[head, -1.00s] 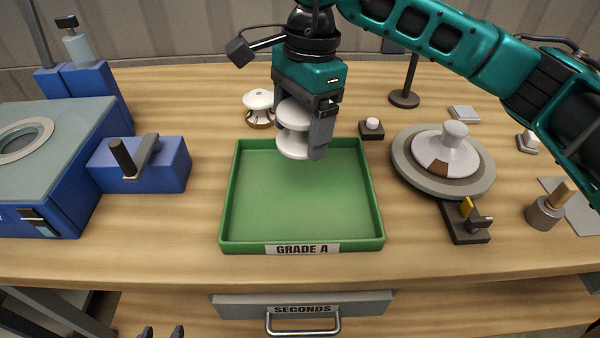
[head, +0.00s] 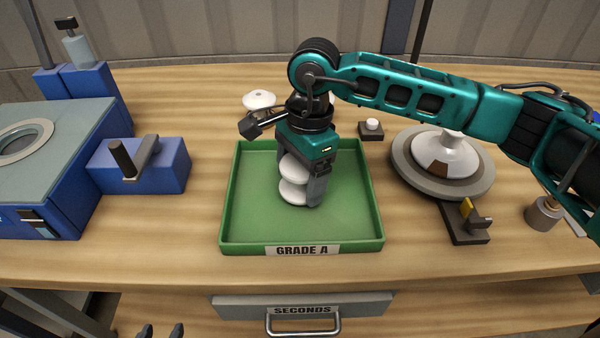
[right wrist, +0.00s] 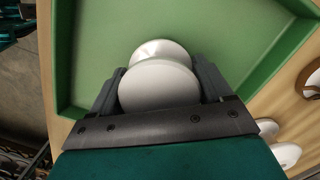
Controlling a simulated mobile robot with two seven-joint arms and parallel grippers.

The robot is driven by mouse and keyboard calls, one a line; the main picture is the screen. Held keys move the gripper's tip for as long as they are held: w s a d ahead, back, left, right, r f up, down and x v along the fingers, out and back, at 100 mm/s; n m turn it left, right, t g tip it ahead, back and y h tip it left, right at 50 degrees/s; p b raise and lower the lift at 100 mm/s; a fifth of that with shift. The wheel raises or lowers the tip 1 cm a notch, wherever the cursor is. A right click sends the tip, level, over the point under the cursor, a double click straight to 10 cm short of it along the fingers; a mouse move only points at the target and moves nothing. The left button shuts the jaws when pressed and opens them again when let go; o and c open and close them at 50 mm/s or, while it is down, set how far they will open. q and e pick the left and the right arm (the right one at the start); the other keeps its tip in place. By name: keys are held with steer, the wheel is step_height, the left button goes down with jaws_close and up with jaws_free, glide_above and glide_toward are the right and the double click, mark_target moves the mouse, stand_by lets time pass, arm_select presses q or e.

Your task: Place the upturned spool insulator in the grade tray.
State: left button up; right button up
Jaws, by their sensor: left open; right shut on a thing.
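The white spool insulator (head: 293,170) has two round flanges with a narrower waist. My right gripper (head: 302,196) points down and is shut on it, inside the outline of the green grade tray (head: 345,236), labelled GRADE A. The right wrist view shows the spool (right wrist: 158,85) between both fingers with the green tray floor (right wrist: 105,40) beyond it. The spool is low over the tray; I cannot tell whether it touches the floor. The visible tray floor is otherwise empty. My left gripper (head: 161,332) shows only its two separated fingertips at the bottom edge, open and empty.
A white insulator (head: 259,100) stands behind the tray. A grey turntable (head: 402,176) bearing a white, brown-patched piece (head: 455,157) is at right. A black button box (head: 371,130) sits behind the tray. A blue machine (head: 60,200) fills the left. A SECONDS drawer (head: 245,304) is below.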

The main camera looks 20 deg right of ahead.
steer(key=shift+f, duration=0.15)
steer(key=o, duration=1.3)
steer(key=r, duration=0.4)
steer(key=d+r, duration=0.1)
steer(key=r, duration=0.7)
steer(key=shift+w+d+r, duration=0.15)
steer(key=shift+w, duration=0.05)
steer(key=shift+s, duration=0.1)
